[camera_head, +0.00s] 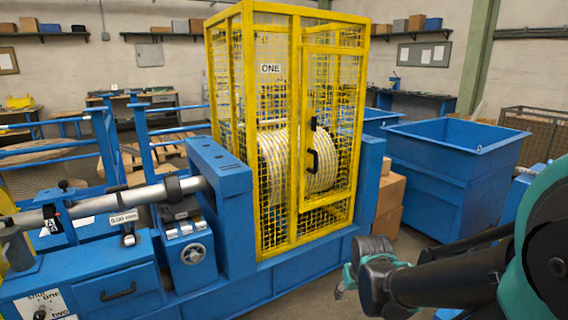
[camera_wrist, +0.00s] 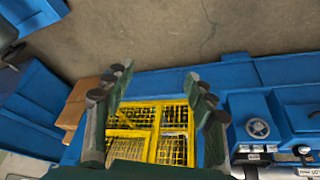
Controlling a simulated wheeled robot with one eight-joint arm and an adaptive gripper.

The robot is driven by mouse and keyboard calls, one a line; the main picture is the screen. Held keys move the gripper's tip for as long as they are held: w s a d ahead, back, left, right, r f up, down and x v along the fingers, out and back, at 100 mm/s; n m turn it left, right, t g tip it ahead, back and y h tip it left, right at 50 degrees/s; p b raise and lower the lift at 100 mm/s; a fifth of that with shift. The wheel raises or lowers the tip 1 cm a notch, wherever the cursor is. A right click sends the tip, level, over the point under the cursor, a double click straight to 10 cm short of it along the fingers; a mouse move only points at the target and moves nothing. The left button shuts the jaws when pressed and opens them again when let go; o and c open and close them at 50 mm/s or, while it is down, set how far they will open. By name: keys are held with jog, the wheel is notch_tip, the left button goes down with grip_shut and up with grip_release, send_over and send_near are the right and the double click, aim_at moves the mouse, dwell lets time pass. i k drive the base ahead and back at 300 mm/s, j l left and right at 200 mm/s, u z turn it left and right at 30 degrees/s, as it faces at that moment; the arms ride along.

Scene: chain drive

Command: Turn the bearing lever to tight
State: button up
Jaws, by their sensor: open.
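A blue bearing block (camera_head: 186,238) with a round hub on its front stands beside the yellow cage, under a grey shaft (camera_head: 110,203). Another dark lever with a black knob (camera_head: 63,185) stands further left, by an "A" tag. I cannot tell which is the bearing lever, and no "tight" mark is readable. My gripper (camera_head: 346,281) is open and empty at lower right, well apart from the levers. In the wrist view its fingers (camera_wrist: 158,72) are spread above the cage; the round hub (camera_wrist: 258,128) shows at right.
A blue bin (camera_head: 440,180) and cardboard boxes (camera_head: 388,195) are behind. A drawer unit (camera_head: 118,290) is at lower left. Bare floor (camera_wrist: 175,30) shows in the wrist view.

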aim_at(164, 208)
jog(key=u, duration=1.45)
